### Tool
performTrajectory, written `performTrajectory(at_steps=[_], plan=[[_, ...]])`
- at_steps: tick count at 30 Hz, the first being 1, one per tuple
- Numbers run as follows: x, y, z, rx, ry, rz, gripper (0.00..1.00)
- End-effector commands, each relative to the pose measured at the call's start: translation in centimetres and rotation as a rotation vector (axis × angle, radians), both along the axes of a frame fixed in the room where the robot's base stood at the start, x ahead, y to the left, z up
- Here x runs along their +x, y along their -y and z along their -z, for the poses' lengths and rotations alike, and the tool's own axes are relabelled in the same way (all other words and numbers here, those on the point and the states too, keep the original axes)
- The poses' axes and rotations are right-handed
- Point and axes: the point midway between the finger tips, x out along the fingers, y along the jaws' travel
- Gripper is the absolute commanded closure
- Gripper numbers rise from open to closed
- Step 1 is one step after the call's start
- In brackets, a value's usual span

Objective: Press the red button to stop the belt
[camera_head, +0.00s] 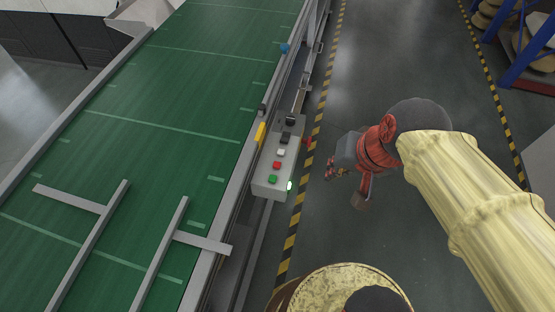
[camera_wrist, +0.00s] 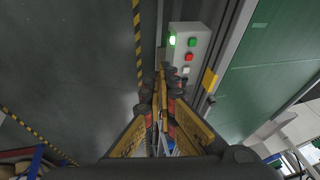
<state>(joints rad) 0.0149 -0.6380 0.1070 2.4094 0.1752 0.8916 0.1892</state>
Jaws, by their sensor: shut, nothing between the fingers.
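The red button (camera_head: 277,165) is on a grey control box (camera_head: 264,184) at the near edge of the belt frame. A green button (camera_head: 272,179) is below it and a white button (camera_head: 281,153) above it. In the wrist view the red button (camera_wrist: 188,57) sits under the green one, near a lit green lamp (camera_wrist: 172,40). My gripper (camera_head: 330,168) is to the right of the box in the head view, apart from it. In the wrist view my gripper (camera_wrist: 170,72) is shut and empty, its tips left of the buttons. The green belt (camera_head: 150,110) lies left of the box.
A yellow part (camera_head: 260,134) and a blue knob (camera_head: 284,48) sit along the belt edge. Metal guide bars (camera_head: 165,250) lie over the near belt. Open floor (camera_head: 400,60) with yellow-black stripes is right of the belt. A shelf rack (camera_head: 530,60) stands at the far right.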

Motion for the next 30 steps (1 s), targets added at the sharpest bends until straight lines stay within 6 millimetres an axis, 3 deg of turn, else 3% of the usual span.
performTrajectory(at_steps=[2,7,15,21,25,30], plan=[[2.3,-2.0,-0.9,0.156,-0.117,0.174,1.0],[7.4,-6.2,-0.2,0.483,-0.4,0.646,1.0],[14.7,-10.0,4.1,0.835,-0.856,1.459,1.0],[17.2,-10.6,7.8,0.942,-1.062,1.87,1.0],[17.8,-10.6,9.0,0.967,-1.114,1.983,1.0],[17.9,-10.6,9.3,0.973,-1.123,2.006,1.0]])
